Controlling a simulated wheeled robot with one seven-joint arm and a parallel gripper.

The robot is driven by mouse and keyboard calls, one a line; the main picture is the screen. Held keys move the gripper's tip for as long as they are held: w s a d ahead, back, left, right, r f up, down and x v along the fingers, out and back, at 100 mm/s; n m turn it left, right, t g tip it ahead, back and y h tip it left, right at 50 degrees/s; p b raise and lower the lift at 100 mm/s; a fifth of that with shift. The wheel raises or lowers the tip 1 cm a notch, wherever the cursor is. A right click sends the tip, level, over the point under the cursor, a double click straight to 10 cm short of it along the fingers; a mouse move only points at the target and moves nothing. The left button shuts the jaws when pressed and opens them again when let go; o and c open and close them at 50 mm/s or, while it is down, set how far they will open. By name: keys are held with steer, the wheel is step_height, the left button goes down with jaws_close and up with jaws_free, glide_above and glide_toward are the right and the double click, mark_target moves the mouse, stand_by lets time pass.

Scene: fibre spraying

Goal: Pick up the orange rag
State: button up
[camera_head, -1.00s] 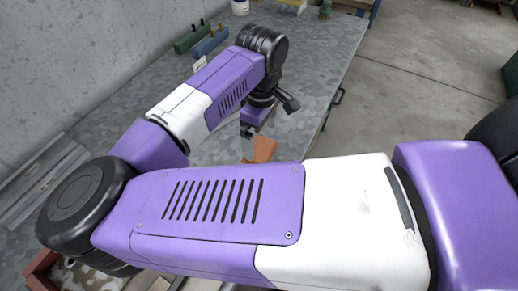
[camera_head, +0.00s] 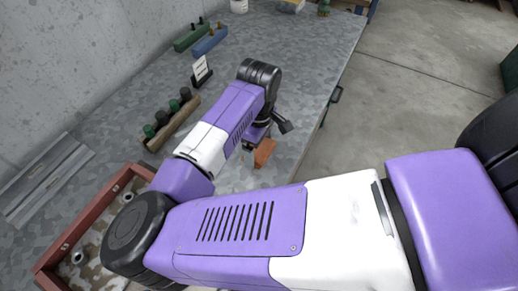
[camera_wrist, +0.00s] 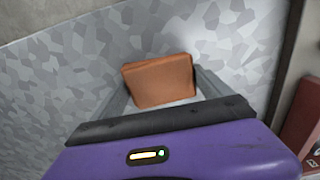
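The orange rag (camera_head: 264,152) is a small folded block on the grey table (camera_head: 305,62), near its right edge. My gripper (camera_head: 256,145) points down right beside it, partly hidden by my wrist. In the wrist view the rag (camera_wrist: 160,80) lies between my two grey fingers (camera_wrist: 163,92), which stand apart on its left and right. The gripper looks open. I cannot tell whether the fingers touch the rag.
A red-rimmed tray (camera_head: 75,232) sits at the lower left. A wooden holder with dark knobs (camera_head: 172,125), a small sign (camera_head: 201,72), a blue block (camera_head: 210,42) and a green block (camera_head: 190,36) stand along the left. Grey strips (camera_head: 45,180) lie by the wall.

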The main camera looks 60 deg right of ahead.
mark_target(260, 148)
steer(key=c, duration=0.5)
steer(key=shift+r, duration=0.1)
step_height(260, 148, up, 20)
steer(key=b, duration=0.3)
steer(key=o, duration=0.5)
steer(key=c, duration=0.3)
steer(key=shift+s, duration=0.15)
